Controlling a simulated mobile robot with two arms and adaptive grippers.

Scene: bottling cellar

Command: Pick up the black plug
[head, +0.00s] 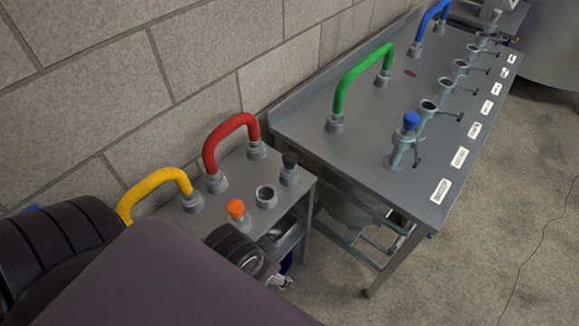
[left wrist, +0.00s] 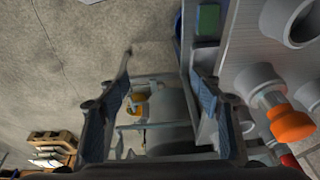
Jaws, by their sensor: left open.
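The black plug (head: 289,158) sits upright in a grey fitting at the right back corner of the small metal bench (head: 243,178). I cannot make it out in the left wrist view. My left gripper (head: 278,281) is low in front of the bench, below the bench top and apart from the plug; my own arm partly hides it. In the left wrist view its two fingers (left wrist: 158,65) are spread with nothing between them. My right gripper is not in view.
An orange plug (head: 236,208) and an open grey socket (head: 266,196) are near the black plug. Red (head: 232,128) and yellow (head: 155,185) hoses arch behind. A larger table (head: 385,120) with a blue plug (head: 411,120) stands right.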

